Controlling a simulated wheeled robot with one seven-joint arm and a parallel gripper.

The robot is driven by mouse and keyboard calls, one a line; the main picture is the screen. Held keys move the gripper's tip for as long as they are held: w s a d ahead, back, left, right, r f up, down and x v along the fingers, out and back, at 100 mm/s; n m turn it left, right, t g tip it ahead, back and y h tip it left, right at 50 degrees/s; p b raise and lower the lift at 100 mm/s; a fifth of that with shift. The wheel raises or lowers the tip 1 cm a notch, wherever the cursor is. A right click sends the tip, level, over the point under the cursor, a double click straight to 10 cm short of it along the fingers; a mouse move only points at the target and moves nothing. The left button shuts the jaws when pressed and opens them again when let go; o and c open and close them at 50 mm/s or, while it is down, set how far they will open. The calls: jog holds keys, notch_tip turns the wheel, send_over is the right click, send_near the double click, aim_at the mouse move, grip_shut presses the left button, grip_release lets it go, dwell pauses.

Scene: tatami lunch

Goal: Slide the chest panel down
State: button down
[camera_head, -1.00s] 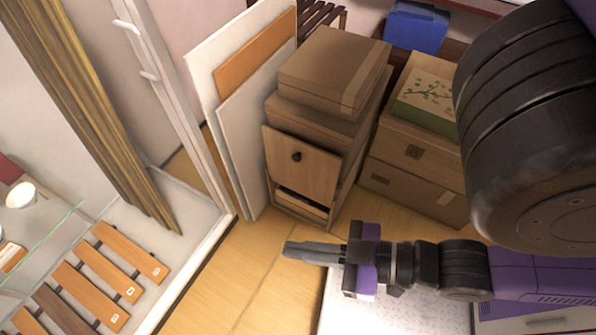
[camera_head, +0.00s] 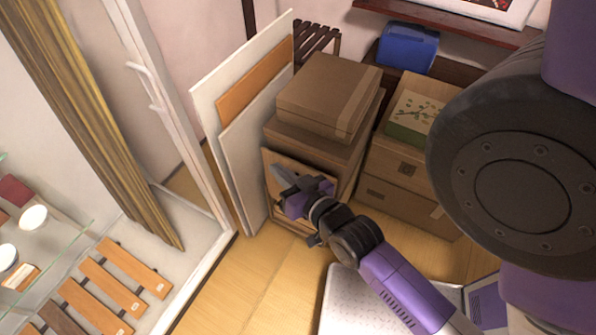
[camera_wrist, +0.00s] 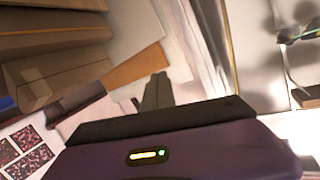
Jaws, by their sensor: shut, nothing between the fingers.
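The wooden chest (camera_head: 350,160) stands beside the leaning boards, with a carton on top. Its light wood front panel (camera_head: 273,158) is mostly hidden behind my gripper (camera_head: 280,174); the round knob is covered, and I cannot tell how high the panel sits. My gripper is shut and empty, in front of the panel's upper part, its fingers pointing up and left. I cannot tell whether they touch the panel. In the wrist view the closed fingers (camera_wrist: 157,92) point towards the leaning boards.
White and orange boards (camera_head: 245,100) lean left of the chest. Cartons (camera_head: 400,195) with a green patterned box (camera_head: 408,115) stand to its right. A blue box (camera_head: 408,48) is behind. Free tatami floor (camera_head: 245,280) lies in front. A glass door frame (camera_head: 190,140) is at left.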

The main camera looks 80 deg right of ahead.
jog(key=s+d+f+m+g+y+p, duration=0.1)
jog(key=s+d+f+m+g, duration=0.2)
jog(key=d, duration=0.4)
jog(key=s+d+f+m+g+p, duration=0.1)
jog(key=d+f+m+p, duration=0.15)
jog(key=d+m, duration=0.3)
jog(key=s+d+f+m+g+y, duration=0.1)
jog(key=d+f+m+g, duration=0.25)
jog(key=d, duration=0.45)
jog(key=a+f+m+y, duration=0.3)
jog(key=a+f+y, duration=0.1)
jog(key=a+f, duration=0.3)
jog(key=b+x, duration=0.1)
jog(key=x, duration=1.2)
jog(key=shift+d+f, duration=0.2)
jog(key=shift+d, duration=0.05)
jog(key=shift+s, duration=0.1)
notch_tip(320, 180, down, 28)
jog(key=b, duration=2.3)
jog(key=shift+a+f, duration=0.15)
jog(key=shift+f, duration=0.15)
